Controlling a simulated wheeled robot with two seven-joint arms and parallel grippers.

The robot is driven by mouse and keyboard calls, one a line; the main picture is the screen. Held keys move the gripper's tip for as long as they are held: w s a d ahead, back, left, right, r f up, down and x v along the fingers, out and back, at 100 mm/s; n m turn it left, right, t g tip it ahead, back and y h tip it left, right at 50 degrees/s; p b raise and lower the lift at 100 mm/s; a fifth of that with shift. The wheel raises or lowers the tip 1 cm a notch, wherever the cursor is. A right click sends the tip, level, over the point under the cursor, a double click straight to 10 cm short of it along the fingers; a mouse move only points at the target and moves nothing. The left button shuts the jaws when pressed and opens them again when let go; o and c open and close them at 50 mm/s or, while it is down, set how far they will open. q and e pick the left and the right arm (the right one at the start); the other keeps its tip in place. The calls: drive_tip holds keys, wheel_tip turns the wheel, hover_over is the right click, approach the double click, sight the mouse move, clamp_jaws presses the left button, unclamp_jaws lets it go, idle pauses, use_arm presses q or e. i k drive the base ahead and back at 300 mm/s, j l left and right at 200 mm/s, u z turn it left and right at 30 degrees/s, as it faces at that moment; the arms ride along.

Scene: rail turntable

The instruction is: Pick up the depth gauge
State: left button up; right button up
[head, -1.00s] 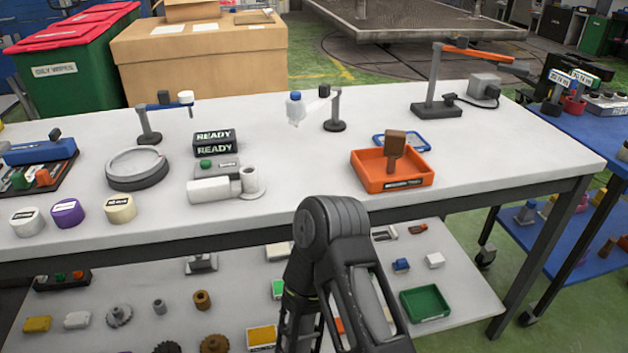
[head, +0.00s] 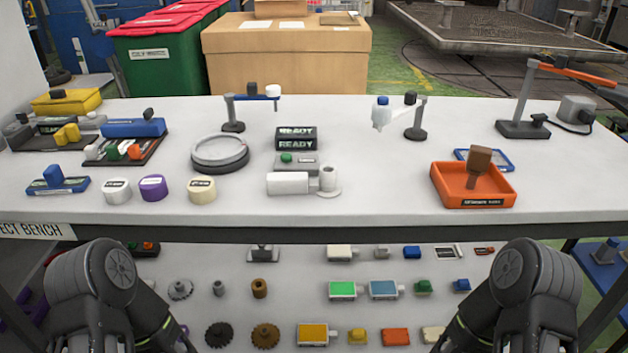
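I cannot tell for sure which item is the depth gauge. One candidate is a small blue piece with a raised upright block (head: 58,181) at the left front of the bench. Another is a grey plate with a dark knob (head: 263,253) on the lower shelf. Both stand free, with nothing holding them. My arms show at the bottom left and bottom right of the head view, but both grippers are out of the picture below.
The white bench (head: 380,190) holds a round grey plate (head: 220,154), several coloured pucks, a READY display (head: 296,138), an orange tray (head: 473,187) and stands with arms. Its front middle-right is clear. The lower shelf holds gears and small blocks.

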sight(54, 182)
drive_tip(key=i, duration=0.45)
drive_tip(key=k+j+u, duration=0.1)
drive_tip(key=u, duration=1.4)
drive_tip(key=i+j, duration=0.1)
drive_tip(key=j, duration=1.5)
drive_tip(key=z, duration=1.55)
drive_tip(key=i, duration=0.3)
